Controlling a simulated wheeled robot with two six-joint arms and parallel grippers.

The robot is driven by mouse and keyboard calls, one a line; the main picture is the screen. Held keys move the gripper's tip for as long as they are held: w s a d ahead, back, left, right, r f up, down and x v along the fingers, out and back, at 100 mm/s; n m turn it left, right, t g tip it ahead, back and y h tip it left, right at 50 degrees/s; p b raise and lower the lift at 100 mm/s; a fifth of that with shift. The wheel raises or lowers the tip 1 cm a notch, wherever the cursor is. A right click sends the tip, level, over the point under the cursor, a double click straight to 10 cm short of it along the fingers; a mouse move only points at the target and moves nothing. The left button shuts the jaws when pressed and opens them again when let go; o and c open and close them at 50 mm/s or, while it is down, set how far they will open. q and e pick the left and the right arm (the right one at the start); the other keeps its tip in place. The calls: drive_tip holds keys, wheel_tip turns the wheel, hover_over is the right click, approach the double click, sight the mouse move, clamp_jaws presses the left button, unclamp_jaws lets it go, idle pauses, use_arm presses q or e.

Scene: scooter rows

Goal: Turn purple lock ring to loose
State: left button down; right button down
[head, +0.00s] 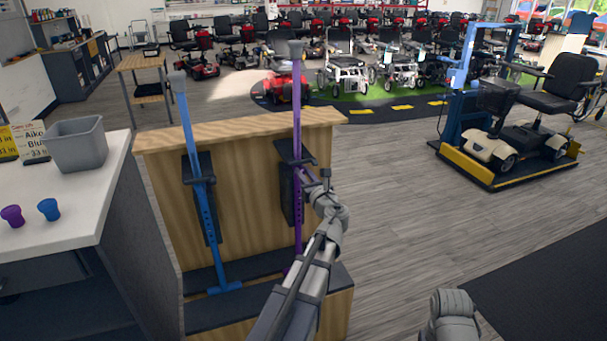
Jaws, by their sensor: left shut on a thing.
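The purple lock ring (304,172) sits partway up the post, by a dark bracket. My left gripper (318,184) is shut on it from the right side and partly covers it. The ring's markings and exact turn are too small to tell. A blue post (191,135), slightly tilted, stands to the left on the same stand. Part of my right arm shows at the bottom right, but its fingers do not.
The wooden stand (240,130) has a dark lower step. A white counter (85,190) at left holds a grey bin (76,144), a purple cup (13,215) and a blue cup (49,209). A scooter (510,135) stands on a yellow-edged platform at right. Open floor lies between.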

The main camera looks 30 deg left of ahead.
use_arm(q)
drive_tip(key=shift+w+d+n+g+y, duration=0.2)
drive_tip(key=shift+w+n+g+y, duration=0.5)
drive_tip(key=shift+n+g, duration=1.3)
drive_tip(key=shift+w+d+n+g+y, duration=0.2)
drive_tip(key=shift+w+n+g+y, duration=0.6)
drive_tip(key=shift+g, duration=1.95)
drive_tip(key=shift+w+d+n+g+y, duration=0.3)
drive_tip(key=shift+w+n+g, duration=0.5)
drive_tip(key=shift+n+g, duration=1.4)
drive_tip(key=shift+a+g, duration=0.15)
drive_tip(key=shift+g, duration=0.2)
drive_tip(key=c, duration=0.8)
unclamp_jaws()
drive_tip(key=w+d, duration=0.1)
drive_tip(key=d, duration=0.6)
drive_tip(key=shift+w+d, duration=0.15)
drive_tip(key=shift+d, duration=0.2)
